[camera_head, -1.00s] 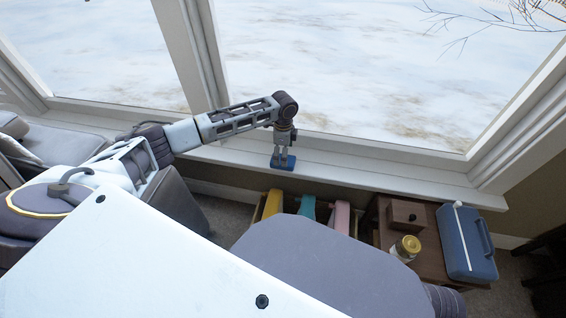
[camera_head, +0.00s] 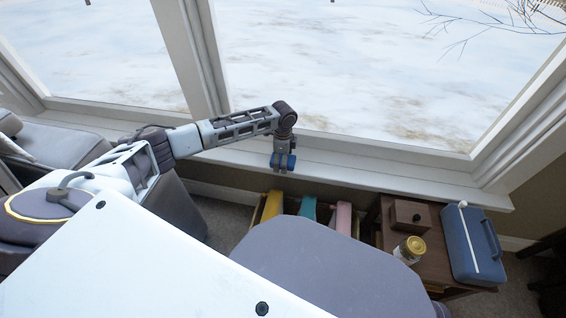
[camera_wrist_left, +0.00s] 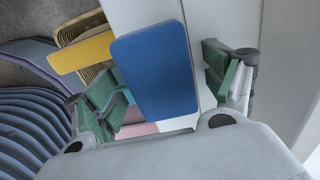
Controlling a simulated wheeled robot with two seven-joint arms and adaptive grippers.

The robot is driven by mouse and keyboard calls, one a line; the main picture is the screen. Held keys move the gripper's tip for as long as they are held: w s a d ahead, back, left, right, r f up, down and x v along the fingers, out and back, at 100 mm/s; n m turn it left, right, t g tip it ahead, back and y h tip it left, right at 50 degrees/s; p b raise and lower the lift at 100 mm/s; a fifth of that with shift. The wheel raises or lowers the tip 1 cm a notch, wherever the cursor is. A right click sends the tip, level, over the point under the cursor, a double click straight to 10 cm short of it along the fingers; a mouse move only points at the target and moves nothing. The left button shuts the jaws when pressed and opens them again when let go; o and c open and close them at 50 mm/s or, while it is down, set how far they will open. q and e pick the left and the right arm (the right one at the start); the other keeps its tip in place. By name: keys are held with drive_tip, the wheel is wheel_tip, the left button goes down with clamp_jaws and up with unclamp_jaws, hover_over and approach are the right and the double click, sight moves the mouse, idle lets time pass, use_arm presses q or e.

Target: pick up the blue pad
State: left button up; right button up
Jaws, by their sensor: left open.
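The blue pad (camera_wrist_left: 152,62) is a flat, rounded rectangle. In the wrist view it lies between the two green-padded fingers of my left gripper (camera_wrist_left: 163,78), with a visible gap on the right side; whether the left finger touches it I cannot tell. In the head view the pad (camera_head: 291,162) is at the window sill, partly hidden behind my left gripper (camera_head: 283,163), which points down over it. My left gripper is open. My right gripper is not in view.
The white window sill (camera_head: 350,169) runs along the glass. Below it stand yellow (camera_head: 272,205), teal (camera_head: 308,207) and pink (camera_head: 343,217) items in a wooden rack. A brown side table to the right holds a small wooden box (camera_head: 410,216), a jar (camera_head: 409,249) and a blue case (camera_head: 470,245).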

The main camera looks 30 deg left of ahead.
use_arm(q)
drive_tip(key=c, duration=0.9)
drive_tip(key=shift+r, duration=0.15)
drive_tip(key=shift+c, duration=0.2)
drive_tip(key=shift+r+p, duration=0.3)
drive_tip(key=shift+r, duration=0.15)
wheel_tip(320, 180, up, 7)
drive_tip(key=p, duration=0.3)
drive_tip(key=shift+r, duration=0.95)
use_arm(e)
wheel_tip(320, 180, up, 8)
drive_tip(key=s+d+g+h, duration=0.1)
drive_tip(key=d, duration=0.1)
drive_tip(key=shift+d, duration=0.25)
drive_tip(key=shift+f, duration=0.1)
